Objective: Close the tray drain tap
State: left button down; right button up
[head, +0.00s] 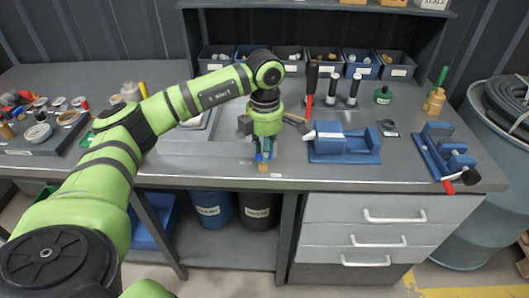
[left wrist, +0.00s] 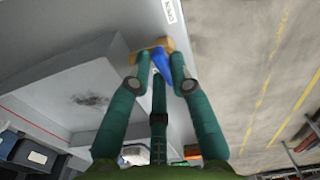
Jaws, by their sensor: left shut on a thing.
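The tray drain tap, with a blue handle and a brass-coloured body, is at the front edge of the bench in the head view (head: 262,168). In the left wrist view the blue handle (left wrist: 161,64) lies between my fingertips, with the brass body just beyond. My left gripper (head: 263,155) points down at the tap and is shut on the blue handle; it also shows in the left wrist view (left wrist: 160,78). The fingers hide part of the tap, and I cannot tell the handle's exact angle. My right gripper is out of view.
A blue vise-like fixture (head: 343,143) stands right of the gripper. Several parts bins (head: 290,58) line the back. A blue clamp (head: 443,152) with a red handle is at the right. Drawers (head: 380,215) and buckets (head: 210,208) are below the bench.

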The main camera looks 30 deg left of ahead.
pick_arm(q)
jog(key=shift+m+b, duration=0.3)
jog(key=shift+m, duration=0.5)
jog(key=shift+r, duration=0.1)
jog(key=c, duration=1.1)
grip_release()
notch_tip(320, 180, up, 12)
